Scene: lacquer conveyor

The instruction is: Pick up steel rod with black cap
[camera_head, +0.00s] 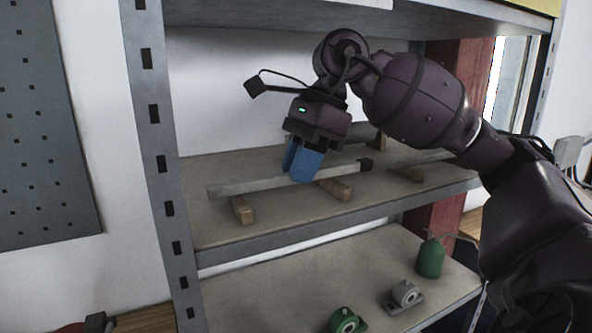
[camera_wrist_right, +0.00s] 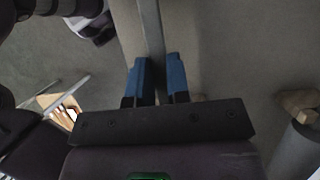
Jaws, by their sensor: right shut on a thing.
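The steel rod (camera_head: 245,184) is a long grey bar that lies level along the middle shelf, with a black cap (camera_head: 366,165) at its right end. My right gripper (camera_head: 301,174) comes down from above with blue fingers and is shut on the rod near its middle. In the right wrist view the rod (camera_wrist_right: 150,32) runs between the two blue fingers of this gripper (camera_wrist_right: 158,68). I cannot tell whether the rod touches the wooden blocks below it. My left gripper is not in view.
Wooden support blocks (camera_head: 242,210) (camera_head: 334,189) stand on the middle shelf (camera_head: 225,235) under the rod. Another grey bar (camera_head: 432,157) lies farther right. The upper shelf (camera_head: 270,15) is close above my arm. A green bottle-like object (camera_head: 430,259) stands on the lower shelf.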

